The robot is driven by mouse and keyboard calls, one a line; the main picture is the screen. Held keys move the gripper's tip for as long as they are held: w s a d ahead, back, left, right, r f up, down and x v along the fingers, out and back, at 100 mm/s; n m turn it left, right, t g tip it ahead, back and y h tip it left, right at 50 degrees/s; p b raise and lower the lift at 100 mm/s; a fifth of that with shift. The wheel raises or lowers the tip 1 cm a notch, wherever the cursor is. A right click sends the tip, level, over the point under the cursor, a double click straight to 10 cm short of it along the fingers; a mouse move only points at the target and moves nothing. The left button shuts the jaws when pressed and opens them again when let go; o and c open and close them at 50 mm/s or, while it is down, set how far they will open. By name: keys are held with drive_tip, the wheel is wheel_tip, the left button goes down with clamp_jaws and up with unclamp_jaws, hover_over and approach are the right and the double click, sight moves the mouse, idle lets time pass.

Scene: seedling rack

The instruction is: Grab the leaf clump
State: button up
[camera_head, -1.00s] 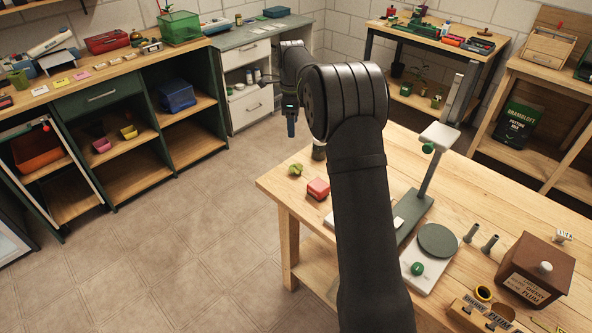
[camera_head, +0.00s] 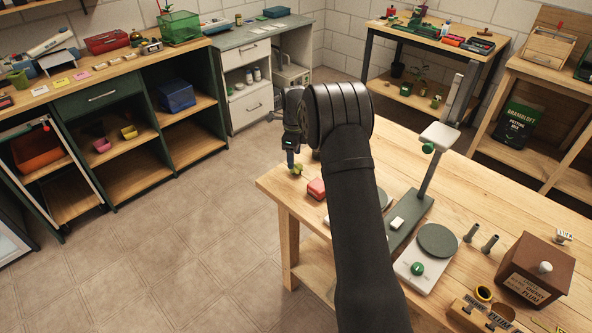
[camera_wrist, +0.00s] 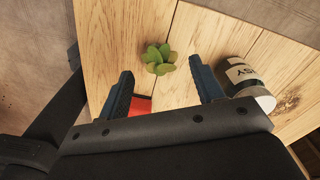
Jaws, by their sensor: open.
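The leaf clump (camera_wrist: 158,58) is a small cluster of plump green leaves on the wooden bench top in the wrist view. It also shows in the head view (camera_head: 297,169), partly hidden by my gripper (camera_head: 291,160). In the wrist view my gripper (camera_wrist: 163,85) has its two blue fingers spread wide and empty. The clump lies just ahead of the fingertips, between their lines, a little nearer the left finger's side. How high the fingertips are above the bench I cannot tell exactly.
A red block (camera_head: 316,188) sits close to the clump; part of it shows behind the left finger (camera_wrist: 140,105). The bench edge is close on the left. A stand and a white scale (camera_head: 425,265) are farther right.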

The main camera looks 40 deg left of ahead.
sight(296, 166)
drive_tip(key=f, duration=0.5)
drive_tip(key=shift+w+d+f, duration=0.1)
drive_tip(key=shift+d, duration=0.25)
drive_tip(key=c, duration=1.1)
